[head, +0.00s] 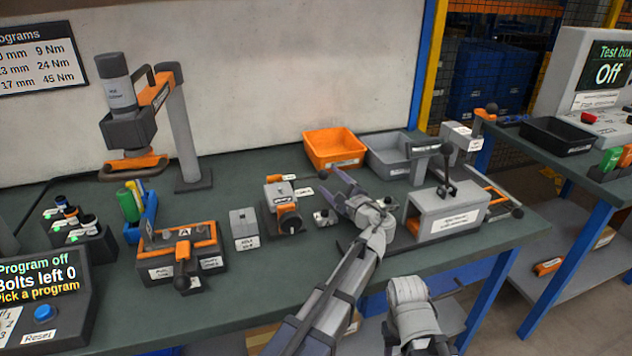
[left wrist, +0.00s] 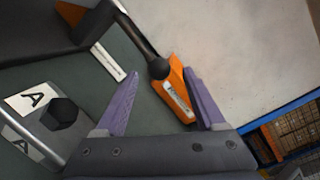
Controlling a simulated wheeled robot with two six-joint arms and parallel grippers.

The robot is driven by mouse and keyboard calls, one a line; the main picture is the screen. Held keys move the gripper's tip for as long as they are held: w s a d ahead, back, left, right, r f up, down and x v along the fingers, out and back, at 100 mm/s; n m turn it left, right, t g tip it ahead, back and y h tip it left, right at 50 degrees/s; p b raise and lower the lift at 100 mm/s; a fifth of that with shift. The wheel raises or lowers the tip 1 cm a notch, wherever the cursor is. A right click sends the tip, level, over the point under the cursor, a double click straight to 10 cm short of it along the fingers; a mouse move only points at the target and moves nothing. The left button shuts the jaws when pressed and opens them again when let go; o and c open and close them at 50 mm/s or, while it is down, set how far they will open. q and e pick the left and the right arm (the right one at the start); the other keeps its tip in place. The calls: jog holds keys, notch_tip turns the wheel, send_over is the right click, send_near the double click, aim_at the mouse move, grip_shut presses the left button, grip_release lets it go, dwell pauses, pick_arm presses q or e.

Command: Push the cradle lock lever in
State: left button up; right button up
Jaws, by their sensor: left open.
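A dark lever with a round ball knob (left wrist: 158,68) reaches into the left wrist view from the top and appears to be the cradle lock lever. It seems to come from the grey and orange unit (head: 283,207) on the bench, whose dark body fills the upper left of the wrist view. My left gripper (head: 345,187) is open, just right of that unit in the head view. In the wrist view the knob appears beyond and between its purple fingers, with no visible contact. How far in the lever stands cannot be told.
An orange bin (head: 333,150) and a grey bin (head: 388,158) stand at the wall. A small block with a dark knob (head: 325,217) lies near the gripper. A white-labelled fixture (head: 450,216) stands to the right.

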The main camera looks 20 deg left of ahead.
pick_arm(q)
jog(key=shift+x, duration=3.9)
jog(key=shift+f, duration=0.15)
grip_shut()
